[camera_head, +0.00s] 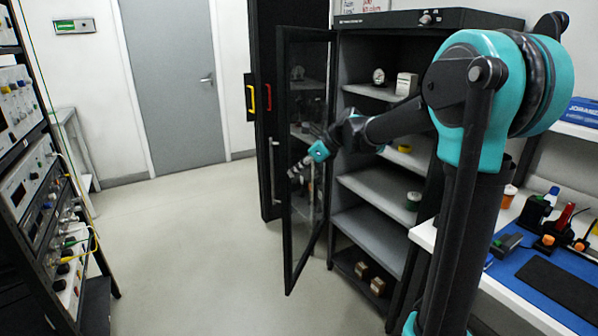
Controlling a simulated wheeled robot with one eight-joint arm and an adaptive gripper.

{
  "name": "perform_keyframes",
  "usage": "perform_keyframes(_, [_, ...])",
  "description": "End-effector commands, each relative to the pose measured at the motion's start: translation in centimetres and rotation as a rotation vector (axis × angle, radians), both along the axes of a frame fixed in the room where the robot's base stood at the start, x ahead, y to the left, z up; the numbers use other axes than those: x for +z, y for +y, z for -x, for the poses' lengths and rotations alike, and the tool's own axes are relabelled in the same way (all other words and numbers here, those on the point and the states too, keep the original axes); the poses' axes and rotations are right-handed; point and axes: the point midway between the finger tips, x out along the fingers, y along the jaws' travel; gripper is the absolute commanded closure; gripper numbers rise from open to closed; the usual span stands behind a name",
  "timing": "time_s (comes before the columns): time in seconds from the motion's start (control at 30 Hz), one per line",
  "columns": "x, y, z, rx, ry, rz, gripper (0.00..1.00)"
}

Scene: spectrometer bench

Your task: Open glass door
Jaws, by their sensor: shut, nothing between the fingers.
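The glass door (293,232) has a black frame and a see-through pane. It stands swung out from the left side of a dark open-shelved cabinet (367,222), at a wide angle to its front. My arm reaches from the right across the cabinet front toward the door. My gripper (294,172) is shut and empty, at the door's pane near the handle. I cannot tell whether it touches the door.
A workbench with a blue mat (520,283) stands right. An instrument rack (62,215) stands left. The floor (190,235) between is clear. A grey room door (175,85) is behind.

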Motion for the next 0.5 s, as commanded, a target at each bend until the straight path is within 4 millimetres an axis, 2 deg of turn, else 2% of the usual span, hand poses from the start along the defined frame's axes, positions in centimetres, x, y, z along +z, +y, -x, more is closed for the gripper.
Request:
perform_keyframes(0.27, [0.0,0.2,0.0,-0.002,0.001,0.0,1.0])
perform_keyframes(0.37, [0.0,0.8,-0.1,-0.011,0.0,-0.001,1.0])
perform_keyframes(0.5, [0.0,2.8,-0.5,-0.04,0.0,0.0,1.0])
